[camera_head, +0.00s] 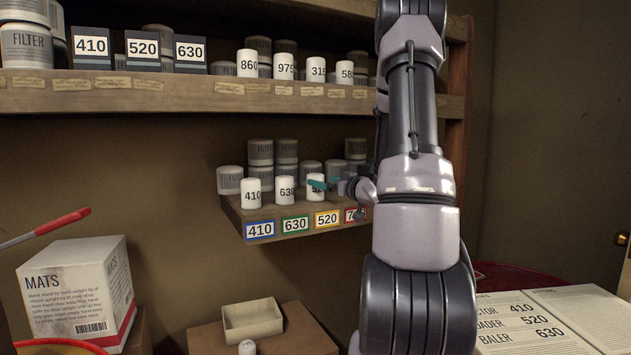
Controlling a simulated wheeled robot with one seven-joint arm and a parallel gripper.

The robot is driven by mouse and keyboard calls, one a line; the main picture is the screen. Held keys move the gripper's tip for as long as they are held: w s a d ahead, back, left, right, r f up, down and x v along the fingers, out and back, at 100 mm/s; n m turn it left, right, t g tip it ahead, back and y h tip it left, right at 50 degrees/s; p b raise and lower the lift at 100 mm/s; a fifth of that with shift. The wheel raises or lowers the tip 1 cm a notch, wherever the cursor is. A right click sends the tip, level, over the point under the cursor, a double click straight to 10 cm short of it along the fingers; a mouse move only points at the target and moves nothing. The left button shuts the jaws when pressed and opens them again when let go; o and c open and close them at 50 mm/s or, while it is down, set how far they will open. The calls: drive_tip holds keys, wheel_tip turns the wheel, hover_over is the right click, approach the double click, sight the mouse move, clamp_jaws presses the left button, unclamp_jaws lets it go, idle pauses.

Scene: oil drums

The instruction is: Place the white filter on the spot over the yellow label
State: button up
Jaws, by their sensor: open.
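The white filter marked "52", its last digit hidden (314,196), stands upright on the lower shelf above the yellow 520 label (327,218). My gripper (319,184) is at this filter, its teal fingertip across the filter's upper front. The jaws are open; I cannot tell whether they touch the filter. White filters marked 410 (252,195) and 630 (286,189) stand to its left, above the blue label (260,230) and green label (295,224). The red label (353,214) at the right is partly hidden by my arm.
Grey filter cans (261,152) stand behind on the lower shelf. The upper shelf (170,100) holds more filters and cans. Below are an open tray (252,320), a small white filter top (247,347), a MATS box (78,290) and an open book (530,323).

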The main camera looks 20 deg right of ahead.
sight(321, 180)
drive_tip(key=s, duration=0.3)
drive_tip(key=shift+s+d, duration=0.15)
drive_tip(key=shift+d, duration=0.2)
drive_tip(key=s+a+r+m+g+h, duration=0.4)
drive_tip(key=s+r+m+g+h, duration=0.15)
drive_tip(key=r, duration=0.25)
drive_tip(key=s+a+g+y, duration=0.4)
drive_tip(key=s+a, duration=1.2)
drive_tip(key=s, duration=0.4)
drive_tip(key=shift+m+g, duration=0.35)
drive_tip(key=shift+g, duration=0.2)
